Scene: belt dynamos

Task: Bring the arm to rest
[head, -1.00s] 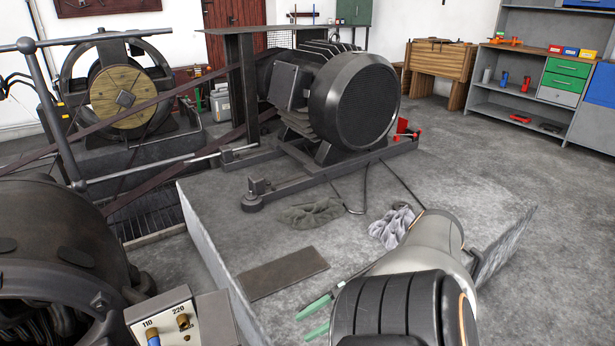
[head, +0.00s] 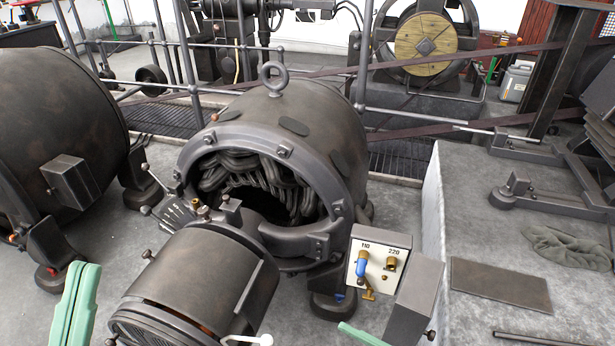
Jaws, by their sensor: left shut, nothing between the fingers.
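My left gripper (head: 76,305) shows at the bottom left, its two pale green fingers shut together with nothing between them. It is in front of the dark machine on the left and apart from the open dynamo. A single pale green tip (head: 362,336) shows at the bottom edge, below the terminal box, and looks like a finger of my right gripper. The rest of that gripper is out of the picture, so its opening cannot be told. Most of both arms is also outside the picture.
The open dynamo (head: 340,130) with coils inside stands in the middle. A white terminal panel (head: 378,262) marked 110 and 220 is beside it. A large dark cylinder (head: 60,110) stands left. On the right, a concrete plinth (head: 460,215) bears a dark plate (head: 500,288) and cloth (head: 570,246).

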